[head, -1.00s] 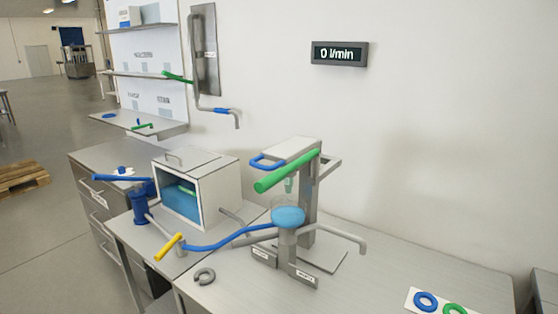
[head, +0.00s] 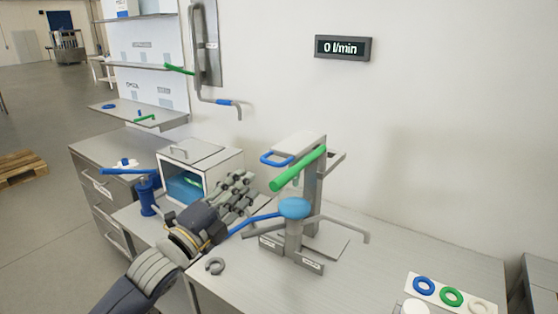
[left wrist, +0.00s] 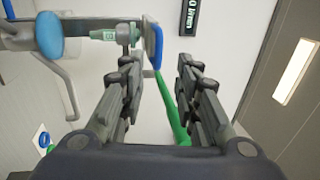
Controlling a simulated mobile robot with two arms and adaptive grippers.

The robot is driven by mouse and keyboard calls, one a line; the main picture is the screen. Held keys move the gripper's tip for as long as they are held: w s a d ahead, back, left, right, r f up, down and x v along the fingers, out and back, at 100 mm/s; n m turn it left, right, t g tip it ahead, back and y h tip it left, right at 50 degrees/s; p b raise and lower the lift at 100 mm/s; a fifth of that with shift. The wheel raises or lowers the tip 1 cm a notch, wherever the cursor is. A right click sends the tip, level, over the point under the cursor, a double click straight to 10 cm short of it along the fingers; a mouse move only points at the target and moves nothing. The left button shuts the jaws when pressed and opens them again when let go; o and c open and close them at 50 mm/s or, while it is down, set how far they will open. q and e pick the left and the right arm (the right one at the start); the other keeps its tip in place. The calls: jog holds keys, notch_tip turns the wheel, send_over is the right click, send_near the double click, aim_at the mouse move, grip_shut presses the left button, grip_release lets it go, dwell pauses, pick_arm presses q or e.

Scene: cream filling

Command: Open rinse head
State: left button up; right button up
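The metal filling stand has a long green handle (head: 298,169), a blue loop handle (head: 277,157) and a light-blue round top (head: 294,208) on its lower post. I cannot tell which part is named the rinse head. My left gripper (head: 238,192) is open and empty, left of the stand and in front of the white box. In the left wrist view, the green handle (left wrist: 172,110) shows between the spread fingers, beyond them and apart. The blue loop handle (left wrist: 153,45) and light-blue top (left wrist: 49,35) also show there. My right gripper is not in view.
The white box (head: 225,166) and blue pump (head: 147,196) stand at left. The wall display (head: 342,47) reads 0 l/min. The right bench is mostly clear.

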aim_at(269, 163)
pick_arm(q)
jog(key=p+x, duration=0.3)
jog(key=x, duration=0.6)
jog(key=shift+x, duration=0.8)
grip_shut()
